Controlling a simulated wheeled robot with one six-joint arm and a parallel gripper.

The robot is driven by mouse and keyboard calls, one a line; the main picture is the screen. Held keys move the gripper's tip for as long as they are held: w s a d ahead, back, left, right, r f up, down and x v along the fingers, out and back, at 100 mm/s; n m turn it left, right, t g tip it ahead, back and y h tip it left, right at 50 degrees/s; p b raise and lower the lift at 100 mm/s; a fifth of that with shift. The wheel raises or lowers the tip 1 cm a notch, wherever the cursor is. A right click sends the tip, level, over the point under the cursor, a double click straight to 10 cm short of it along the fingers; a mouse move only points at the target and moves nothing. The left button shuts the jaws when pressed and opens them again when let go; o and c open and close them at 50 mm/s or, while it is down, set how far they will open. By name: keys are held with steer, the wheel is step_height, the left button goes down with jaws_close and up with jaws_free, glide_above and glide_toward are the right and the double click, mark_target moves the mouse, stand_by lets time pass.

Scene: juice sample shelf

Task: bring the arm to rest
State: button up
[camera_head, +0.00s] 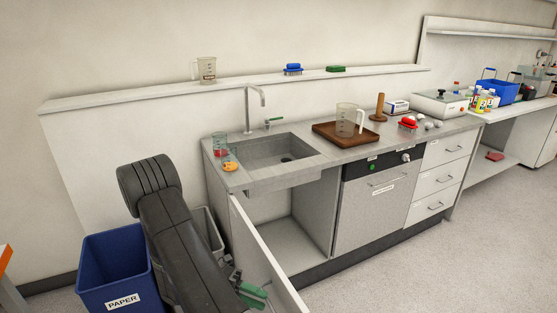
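My dark arm rises at the lower left and bends down toward the bottom of the view, in front of the sink cabinet. My gripper (254,294), with green parts at its end, shows low by the open cabinet door (265,255). It is small and partly hidden by the arm, so I cannot tell whether it is open or shut. No held thing can be made out.
A blue paper bin (118,272) stands left of my arm, with a grey bin (212,235) behind it. The counter holds a sink (265,150), a brown tray (330,135) with a clear jug (347,120), and a red-topped item (408,122). Floor is clear at right.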

mark_target(270, 303)
steer(key=x, duration=0.3)
steer(key=shift+s+d, duration=0.15)
steer(key=shift+d, duration=0.45)
